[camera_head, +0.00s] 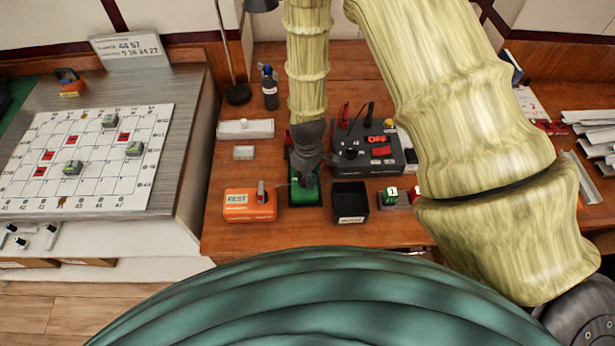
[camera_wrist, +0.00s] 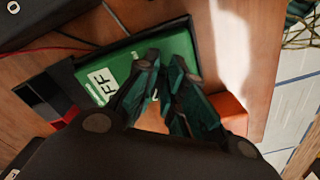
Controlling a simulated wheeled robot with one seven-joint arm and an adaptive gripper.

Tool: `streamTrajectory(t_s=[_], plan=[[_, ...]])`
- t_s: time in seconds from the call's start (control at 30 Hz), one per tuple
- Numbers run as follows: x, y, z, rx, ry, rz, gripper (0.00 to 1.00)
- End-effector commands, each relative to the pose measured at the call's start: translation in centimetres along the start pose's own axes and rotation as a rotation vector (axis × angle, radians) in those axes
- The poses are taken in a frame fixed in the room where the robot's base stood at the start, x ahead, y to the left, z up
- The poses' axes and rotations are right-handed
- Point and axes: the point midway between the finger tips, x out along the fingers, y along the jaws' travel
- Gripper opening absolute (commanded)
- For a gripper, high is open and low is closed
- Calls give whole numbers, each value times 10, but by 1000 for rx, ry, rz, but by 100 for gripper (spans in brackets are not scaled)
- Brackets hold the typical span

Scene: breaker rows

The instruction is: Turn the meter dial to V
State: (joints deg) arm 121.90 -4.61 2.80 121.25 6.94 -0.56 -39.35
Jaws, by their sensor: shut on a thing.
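The meter (camera_head: 313,197) is a green-faced box with a dark border on the wooden bench, under my gripper. In the wrist view its green face (camera_wrist: 122,62) carries a white label of which "FF" shows. My gripper (camera_head: 305,178) points down onto the face. Its dark green fingers (camera_wrist: 163,70) are shut on the meter dial, which they hide almost wholly. Part of a white mark shows between the fingers, and I cannot read it. I cannot tell which mark the dial points to.
An orange box labelled "REST" (camera_head: 240,205) stands close left of the meter. A black open bin (camera_head: 350,203) stands close right. Behind it is a dark control box (camera_head: 372,165) with a red "OFF" sign. A bottle (camera_head: 270,92) stands at the back.

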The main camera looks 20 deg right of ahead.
Motion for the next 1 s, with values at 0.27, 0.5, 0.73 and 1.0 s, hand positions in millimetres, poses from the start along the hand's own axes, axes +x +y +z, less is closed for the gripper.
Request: streamTrajectory(t_s=[0.27, 0.5, 0.73, 1.0], plan=[[0, -2, -1, 228, 1, 1, 0], [0, -5, -2, 457, 1, 0, 0], [0, -7, -3, 658, 1, 0, 0], [0, -8, -4, 832, 1, 0, 0]])
